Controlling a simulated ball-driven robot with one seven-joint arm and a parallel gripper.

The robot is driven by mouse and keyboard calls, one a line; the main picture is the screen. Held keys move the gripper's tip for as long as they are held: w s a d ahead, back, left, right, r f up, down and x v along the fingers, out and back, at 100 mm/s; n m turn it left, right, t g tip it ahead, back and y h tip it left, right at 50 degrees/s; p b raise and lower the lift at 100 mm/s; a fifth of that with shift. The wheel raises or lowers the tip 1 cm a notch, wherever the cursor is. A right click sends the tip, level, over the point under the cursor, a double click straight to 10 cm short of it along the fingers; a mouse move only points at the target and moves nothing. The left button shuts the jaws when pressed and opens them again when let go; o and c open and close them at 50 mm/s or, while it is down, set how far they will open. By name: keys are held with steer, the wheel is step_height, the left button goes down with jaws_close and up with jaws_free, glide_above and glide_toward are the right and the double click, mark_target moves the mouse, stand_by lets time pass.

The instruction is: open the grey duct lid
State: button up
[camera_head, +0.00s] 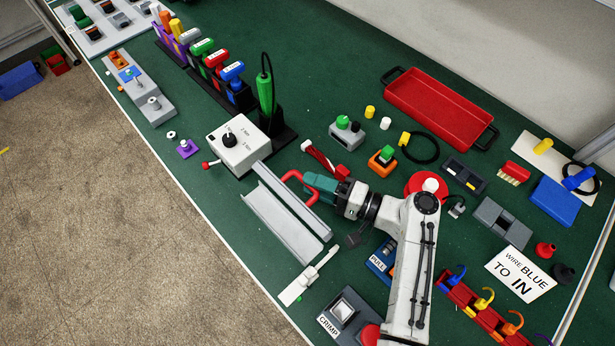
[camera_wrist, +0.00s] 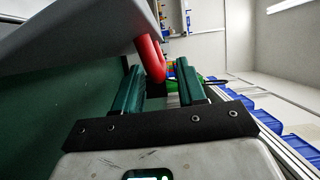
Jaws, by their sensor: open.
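The grey duct (camera_head: 272,222) lies on the green bench at the centre, and its trough shows from above. The grey lid (camera_head: 293,203) is a long strip raised along the duct's right side. In the wrist view the lid (camera_wrist: 70,32) is a broad tilted grey panel at upper left. A red handle (camera_head: 297,176) sticks out from the lid. My gripper (camera_head: 308,181) is at this handle, on the lid's right side. In the wrist view my teal fingers (camera_wrist: 160,67) are apart, with the handle (camera_wrist: 150,58) near and between their tips. Exact contact cannot be told.
A white dial box (camera_head: 238,145) stands by the duct's far end. A white switch piece (camera_head: 308,282) lies near its front end. Red-handled pliers (camera_head: 320,155) and an orange block (camera_head: 382,161) lie beyond my gripper. A red tray (camera_head: 440,108) sits at the back.

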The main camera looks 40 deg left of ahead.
steer(key=shift+x, duration=1.15)
steer(key=shift+c, duration=0.5)
jaws_close()
steer(key=shift+f, duration=0.1)
